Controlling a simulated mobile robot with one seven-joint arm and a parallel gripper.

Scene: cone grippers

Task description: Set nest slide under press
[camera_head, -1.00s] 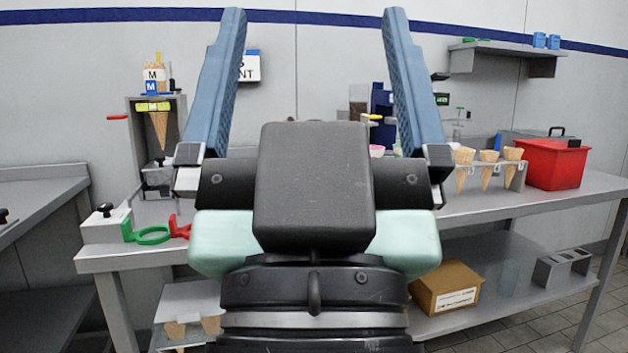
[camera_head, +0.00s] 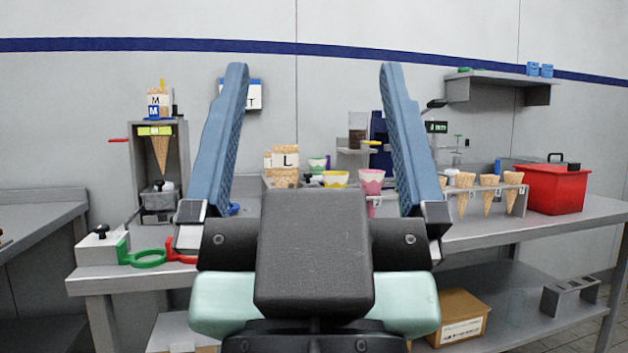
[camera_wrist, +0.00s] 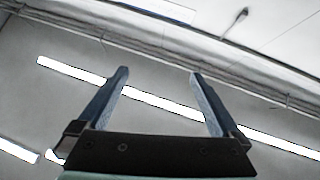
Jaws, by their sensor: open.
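My gripper (camera_head: 314,66) is raised in front of the camera with its two blue fingers wide apart and nothing between them. In the wrist view it is also open and empty (camera_wrist: 159,72), pointing at the ceiling. A grey upright frame (camera_head: 181,150), which looks like the press, stands on the bench at the left with a cone (camera_head: 160,153) below a yellow-green display. A small grey block with a knob (camera_head: 158,197), perhaps the nest slide, sits low in that frame. My gripper is apart from it, to its right in the picture.
A white block with a black knob (camera_head: 98,248), a green ring (camera_head: 150,258) and a red piece (camera_head: 180,254) lie at the bench's front left. Coloured cups (camera_head: 372,182), a cone rack (camera_head: 517,200) and a red box (camera_head: 556,190) stand right. A shelf lies below.

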